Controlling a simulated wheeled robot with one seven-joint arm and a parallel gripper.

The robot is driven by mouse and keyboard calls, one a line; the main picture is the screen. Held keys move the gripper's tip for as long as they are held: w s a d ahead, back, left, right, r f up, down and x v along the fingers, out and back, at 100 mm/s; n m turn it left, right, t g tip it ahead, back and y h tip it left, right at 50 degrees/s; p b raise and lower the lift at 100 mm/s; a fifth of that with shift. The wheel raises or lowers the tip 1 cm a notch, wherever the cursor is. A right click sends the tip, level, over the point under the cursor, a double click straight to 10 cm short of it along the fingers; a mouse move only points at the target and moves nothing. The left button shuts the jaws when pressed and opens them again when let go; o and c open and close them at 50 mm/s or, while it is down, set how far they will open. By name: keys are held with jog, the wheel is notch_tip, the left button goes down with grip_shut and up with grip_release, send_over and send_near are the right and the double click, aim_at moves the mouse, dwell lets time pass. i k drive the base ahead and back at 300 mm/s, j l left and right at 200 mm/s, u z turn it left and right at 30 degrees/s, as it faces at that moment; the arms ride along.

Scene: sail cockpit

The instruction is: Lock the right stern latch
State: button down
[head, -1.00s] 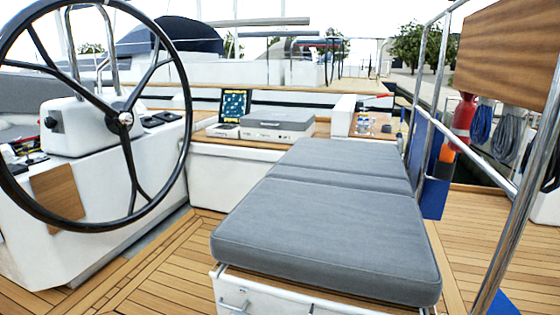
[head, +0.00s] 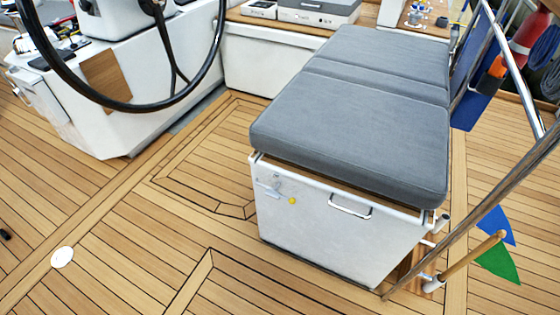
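A white locker (head: 320,238) under a grey cushion (head: 350,120) faces me. Near the upper left of its front face is a small metal latch fitting (head: 271,186) with a yellow knob (head: 292,200) beside it. Whether the latch is locked is too small to tell. A metal handle (head: 350,208) is on the upper right part of the same face. I cannot tell whether this fitting is the right stern latch. My gripper is not in view.
A large black steering wheel (head: 128,106) and white console (head: 110,100) stand at left. A metal rail (head: 470,218) slants along the right, near a pole with blue and green flags (head: 497,262). The teak deck (head: 130,250) in front is largely clear, with a white round disc (head: 62,257) on it.

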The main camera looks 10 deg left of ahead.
aim_at(271, 191)
jog(key=i+j+z, duration=0.15)
jog(key=z, duration=0.35)
jog(key=i+j+u, duration=0.15)
jog(key=u, duration=0.15)
jog(key=i+u, duration=0.25)
jog(key=i+j+u, duration=0.1)
jog(key=u, duration=1)
